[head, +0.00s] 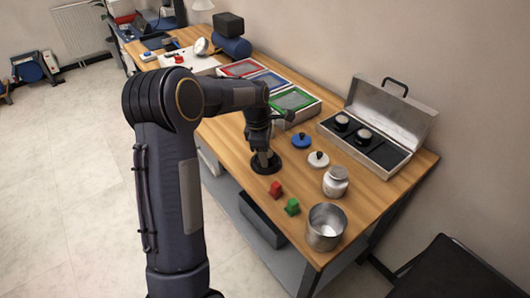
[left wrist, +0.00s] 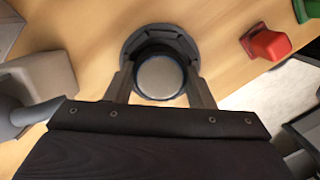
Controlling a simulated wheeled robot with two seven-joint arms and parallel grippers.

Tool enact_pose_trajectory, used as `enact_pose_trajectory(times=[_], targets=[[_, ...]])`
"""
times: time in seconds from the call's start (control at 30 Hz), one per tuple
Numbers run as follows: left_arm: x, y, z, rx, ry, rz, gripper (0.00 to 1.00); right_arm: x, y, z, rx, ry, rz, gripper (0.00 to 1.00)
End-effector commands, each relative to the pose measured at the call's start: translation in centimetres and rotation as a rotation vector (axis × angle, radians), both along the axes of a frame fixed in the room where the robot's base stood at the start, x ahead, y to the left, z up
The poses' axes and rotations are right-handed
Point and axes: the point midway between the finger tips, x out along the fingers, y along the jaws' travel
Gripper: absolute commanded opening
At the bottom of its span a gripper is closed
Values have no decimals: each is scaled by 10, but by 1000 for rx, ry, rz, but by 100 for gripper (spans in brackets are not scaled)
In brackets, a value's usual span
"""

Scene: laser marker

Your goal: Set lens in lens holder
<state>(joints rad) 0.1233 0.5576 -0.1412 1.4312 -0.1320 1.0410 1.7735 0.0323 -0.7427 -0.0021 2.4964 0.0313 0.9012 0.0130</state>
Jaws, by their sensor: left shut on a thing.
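My left gripper (head: 263,158) reaches down over a round black holder (head: 258,168) on the wooden table. In the left wrist view its two fingers close on opposite sides of a round lens (left wrist: 160,77) with a pale grey face and a dark rim. The dark holder ring (left wrist: 133,44) shows around and behind the lens in that view. Whether the lens rests in the holder or hangs just above it, I cannot tell. An open silver case (head: 400,165) at the right holds two more lenses (head: 341,122) in black foam. My right gripper is not in view.
A red block (head: 276,190) and a green block (head: 292,207) lie near the holder. A metal cup (head: 325,228), a jar (head: 336,182) and blue (head: 300,141) and white (head: 318,160) knobbed discs stand to the right. Framed trays (head: 293,104) lie behind.

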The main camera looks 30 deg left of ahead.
Motion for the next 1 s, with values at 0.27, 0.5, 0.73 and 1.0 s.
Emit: enact_pose_trajectory(times=[0.27,0.5,0.73,1.0], targets=[[-4,-1,-14,-1,21,-2,64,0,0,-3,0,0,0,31],[-5,0,-15,-2,25,-1,70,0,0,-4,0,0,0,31],[-6,0,-13,-2,28,0,70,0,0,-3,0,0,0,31],[-6,4,29,-1,19,-2,70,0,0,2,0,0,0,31]])
